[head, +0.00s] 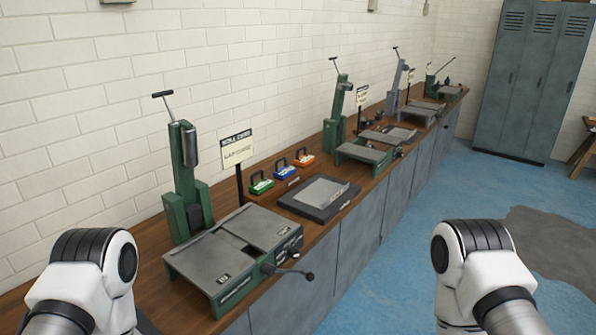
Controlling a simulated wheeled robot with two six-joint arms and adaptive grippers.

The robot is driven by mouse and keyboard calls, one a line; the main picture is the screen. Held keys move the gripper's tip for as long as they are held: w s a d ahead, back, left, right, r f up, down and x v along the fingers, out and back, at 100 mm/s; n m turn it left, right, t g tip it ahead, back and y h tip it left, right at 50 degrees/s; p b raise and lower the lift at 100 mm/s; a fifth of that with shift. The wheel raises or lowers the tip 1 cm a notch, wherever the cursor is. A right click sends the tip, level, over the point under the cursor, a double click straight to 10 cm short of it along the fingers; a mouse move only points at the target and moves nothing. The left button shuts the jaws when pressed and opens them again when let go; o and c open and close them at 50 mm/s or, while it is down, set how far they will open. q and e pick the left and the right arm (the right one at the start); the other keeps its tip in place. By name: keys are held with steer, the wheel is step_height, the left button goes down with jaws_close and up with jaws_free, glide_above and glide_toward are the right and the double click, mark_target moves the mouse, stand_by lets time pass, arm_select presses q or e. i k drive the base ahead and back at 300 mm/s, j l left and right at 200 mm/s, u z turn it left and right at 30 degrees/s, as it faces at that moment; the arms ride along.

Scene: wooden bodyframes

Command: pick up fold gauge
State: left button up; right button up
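I cannot tell for certain which object is the fold gauge. Three small handled blocks stand in a row on the wooden bench top, near the wall: a green one (261,183), a blue one (285,170) and an orange one (304,158). A flat dark tray-like plate (306,211) with a grey top lies in front of them, close to the bench's front edge. Only upper links of my two arms show, at the lower left and lower right. Neither gripper is in view.
A large green machine (211,262) with a lever and upright post stands on the near bench. A sign (237,149) on a post stands behind it. Another green machine (364,152) and more stand farther along. Blue floor (390,262) is open right of the bench; grey lockers (530,85) stand beyond.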

mark_target(281, 174)
steer(key=u, duration=2.55)
steer(key=k+l+z, duration=0.1)
steer(key=l, duration=0.75)
steer(key=k+l+z, duration=0.1)
steer(key=l, duration=0.75)
steer(key=k+l, duration=0.1)
steer(key=l, duration=0.8)
steer(key=k+j+z, duration=0.05)
